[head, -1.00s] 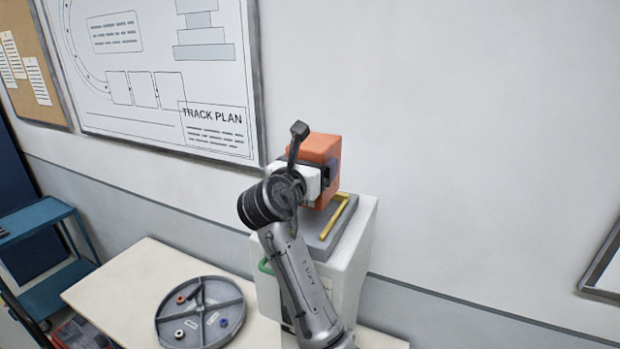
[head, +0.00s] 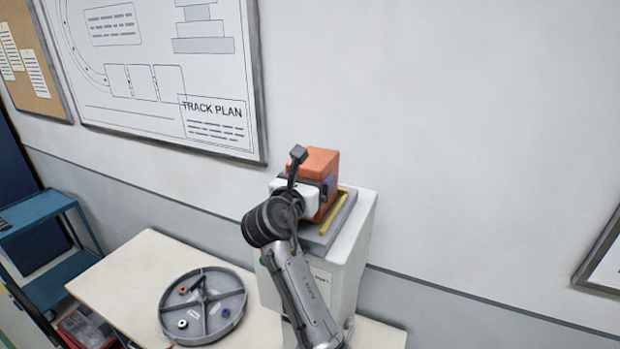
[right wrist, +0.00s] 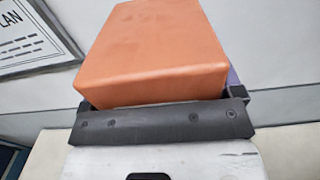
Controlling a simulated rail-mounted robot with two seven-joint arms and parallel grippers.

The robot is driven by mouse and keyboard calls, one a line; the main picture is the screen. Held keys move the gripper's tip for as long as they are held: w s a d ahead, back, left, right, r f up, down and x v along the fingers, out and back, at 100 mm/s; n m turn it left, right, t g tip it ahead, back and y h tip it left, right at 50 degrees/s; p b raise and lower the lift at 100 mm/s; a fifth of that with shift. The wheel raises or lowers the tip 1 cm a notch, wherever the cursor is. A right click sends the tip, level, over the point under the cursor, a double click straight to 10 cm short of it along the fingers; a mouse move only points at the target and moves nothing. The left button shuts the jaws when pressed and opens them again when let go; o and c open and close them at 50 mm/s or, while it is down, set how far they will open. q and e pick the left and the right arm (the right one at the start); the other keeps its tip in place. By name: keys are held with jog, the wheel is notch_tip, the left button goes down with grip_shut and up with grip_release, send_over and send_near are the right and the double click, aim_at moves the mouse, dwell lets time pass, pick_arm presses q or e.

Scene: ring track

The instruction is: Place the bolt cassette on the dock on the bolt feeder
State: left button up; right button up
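The bolt cassette, an orange box (head: 318,163), is upright over the grey dock (head: 343,212) in the head view. The dock lies on top of the white bolt feeder (head: 350,255), with a yellow rail (head: 334,212) to the right of the cassette. The cassette's lower edge is at the dock's level, but I cannot tell whether it rests fully there. My right gripper (head: 325,187) is shut on the cassette from the front and hides part of it. In the right wrist view the cassette (right wrist: 155,55) sits between the fingers. My left gripper is out of view.
A round grey divided tray (head: 230,318) with small parts stands on the pale table (head: 135,270) left of the feeder. A blue cart (head: 40,210) is at the far left. The wall with a track plan board (head: 160,75) rises close behind the feeder.

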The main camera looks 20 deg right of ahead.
jog(key=shift+o, duration=1.1)
jog(key=shift+r, duration=0.1)
jog(key=shift+s+a+b, duration=0.2)
jog(key=shift+a+b, duration=0.05)
jog(key=shift+b, duration=0.05)
jog(key=b+v, duration=0.3)
jog(key=v, duration=0.8)
jog(key=shift+b, duration=0.3)
jog(key=shift+s+a+r, duration=0.1)
jog(key=shift+c, duration=0.3)
